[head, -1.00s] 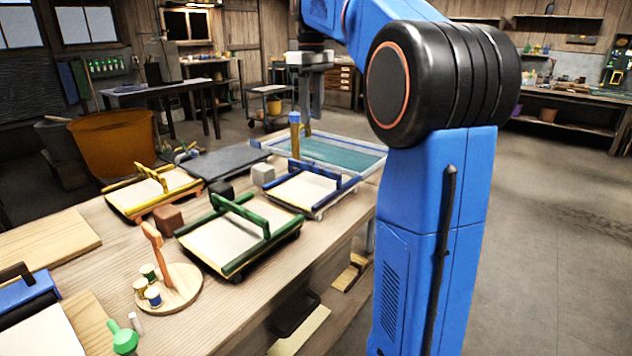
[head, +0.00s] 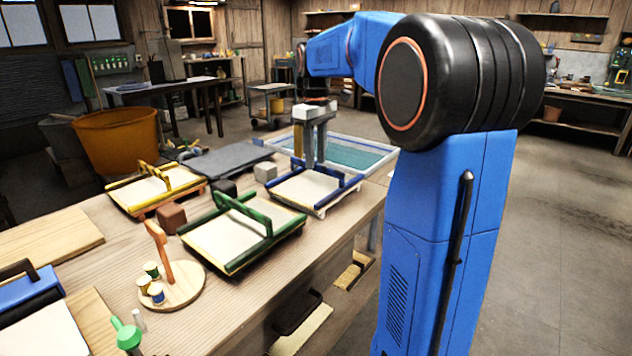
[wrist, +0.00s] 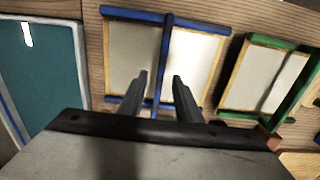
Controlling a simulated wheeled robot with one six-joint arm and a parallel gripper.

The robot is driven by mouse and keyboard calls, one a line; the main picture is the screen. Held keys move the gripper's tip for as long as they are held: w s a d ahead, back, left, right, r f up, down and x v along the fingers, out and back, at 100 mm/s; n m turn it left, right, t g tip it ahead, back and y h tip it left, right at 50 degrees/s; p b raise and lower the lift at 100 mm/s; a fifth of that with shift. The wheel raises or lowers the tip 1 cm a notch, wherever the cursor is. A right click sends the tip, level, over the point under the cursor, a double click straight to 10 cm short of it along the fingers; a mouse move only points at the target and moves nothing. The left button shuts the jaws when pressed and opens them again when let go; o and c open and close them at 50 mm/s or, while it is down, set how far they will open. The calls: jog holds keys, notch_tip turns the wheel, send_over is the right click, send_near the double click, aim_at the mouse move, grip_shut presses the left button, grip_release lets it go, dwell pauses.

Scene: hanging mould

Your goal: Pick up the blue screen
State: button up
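The blue screen (head: 306,187) is a pale panel with blue end bars and a raised blue handle, lying on the bench's far right part. In the wrist view the blue screen (wrist: 125,60) lies below my gripper (wrist: 160,82), its blue handle running lengthwise between the two fingers. My gripper (head: 315,162) is open and points down over the screen in the head view. The fingers stand apart on either side of the handle with nothing held. I cannot tell how far above the handle the tips are.
The green screen (head: 240,233) lies nearer, and the yellow screen (head: 152,190) to its left. A water vat (head: 372,163) stands just behind the blue screen. A grey block (head: 265,171) and a brown block (head: 171,216) sit close by. A round stand (head: 180,288) holds small spools.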

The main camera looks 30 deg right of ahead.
aim_at(316, 164)
jog(key=shift+f, duration=1.6)
grip_shut()
jog(key=shift+r, duration=0.1)
